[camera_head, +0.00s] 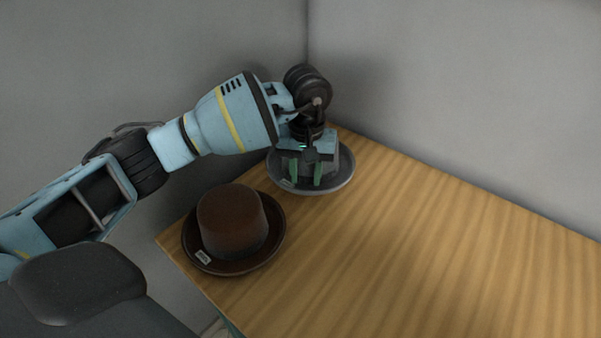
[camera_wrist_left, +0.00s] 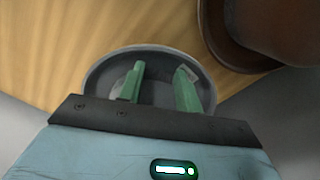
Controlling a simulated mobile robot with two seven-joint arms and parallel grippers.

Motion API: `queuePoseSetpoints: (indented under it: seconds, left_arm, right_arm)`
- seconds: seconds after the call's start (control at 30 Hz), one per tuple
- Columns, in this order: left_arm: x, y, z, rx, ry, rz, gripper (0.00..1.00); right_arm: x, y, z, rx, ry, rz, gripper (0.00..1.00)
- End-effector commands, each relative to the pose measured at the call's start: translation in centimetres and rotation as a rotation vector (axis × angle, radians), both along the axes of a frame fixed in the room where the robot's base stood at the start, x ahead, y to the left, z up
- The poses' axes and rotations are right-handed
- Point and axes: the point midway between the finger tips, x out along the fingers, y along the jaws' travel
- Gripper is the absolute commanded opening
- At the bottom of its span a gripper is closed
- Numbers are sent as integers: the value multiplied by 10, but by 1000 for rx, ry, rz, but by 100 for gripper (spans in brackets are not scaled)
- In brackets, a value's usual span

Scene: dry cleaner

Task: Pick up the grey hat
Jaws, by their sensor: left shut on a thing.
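The grey hat (camera_head: 342,178) is at the far corner of the wooden table, crown up, in the head view. My left gripper (camera_head: 304,180) comes down over it from above and is shut on it, with green fingers at the crown. In the left wrist view the grey hat's brim (camera_wrist_left: 97,82) surrounds the two green fingers of the left gripper (camera_wrist_left: 158,82). The gripper hides much of the crown. I cannot tell whether the brim touches the table. My right gripper is not in view.
A brown hat (camera_head: 232,222) with a small white tag sits on the table close to the grey hat, nearer the front left edge. It also shows in the left wrist view (camera_wrist_left: 275,30). Grey walls stand behind the table (camera_head: 430,250). The table's right side is clear.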

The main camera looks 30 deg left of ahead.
Motion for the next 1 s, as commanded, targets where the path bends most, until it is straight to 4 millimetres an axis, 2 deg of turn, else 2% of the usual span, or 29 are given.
queuePoseSetpoints:
  seconds: [0.3,0.5,0.7,1.0]
  left_arm:
    - [-38,-70,7,-2,-2,-6,9]
    - [-56,-101,11,-1,-3,-3,9]
    - [-64,-116,13,-1,-3,1,9]
    - [-67,-119,14,-1,-3,-4,9]
  right_arm:
    - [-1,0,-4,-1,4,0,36]
    - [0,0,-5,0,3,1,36]
    - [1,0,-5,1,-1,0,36]
    - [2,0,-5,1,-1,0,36]
